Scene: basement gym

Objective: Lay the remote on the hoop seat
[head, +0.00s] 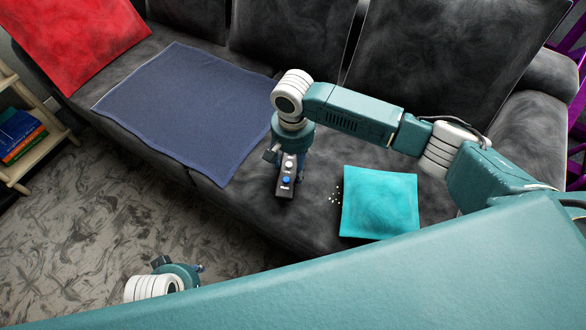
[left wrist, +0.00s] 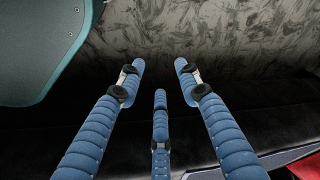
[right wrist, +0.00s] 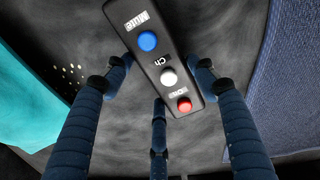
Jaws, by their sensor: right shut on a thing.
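A dark remote (head: 285,188) with blue and white buttons is in my right gripper (head: 288,158), over the grey sofa's seat. In the right wrist view the remote (right wrist: 159,58) lies between the blue fingers (right wrist: 158,85), tilted, with blue, white and red buttons facing the camera. My right gripper is shut on it. My left gripper (head: 185,274) is low at the bottom left of the head view, over the floor. In the left wrist view its fingers (left wrist: 160,75) are apart and empty. I cannot make out a hoop seat for certain in any view.
The grey sofa (head: 255,210) holds a navy blanket (head: 185,105), a red cushion (head: 75,40) and a teal cushion (head: 380,203). Small pale specks (head: 335,193) lie beside the teal cushion. A shelf with books (head: 20,135) stands at left. Purple slatted furniture (head: 577,95) shows at right.

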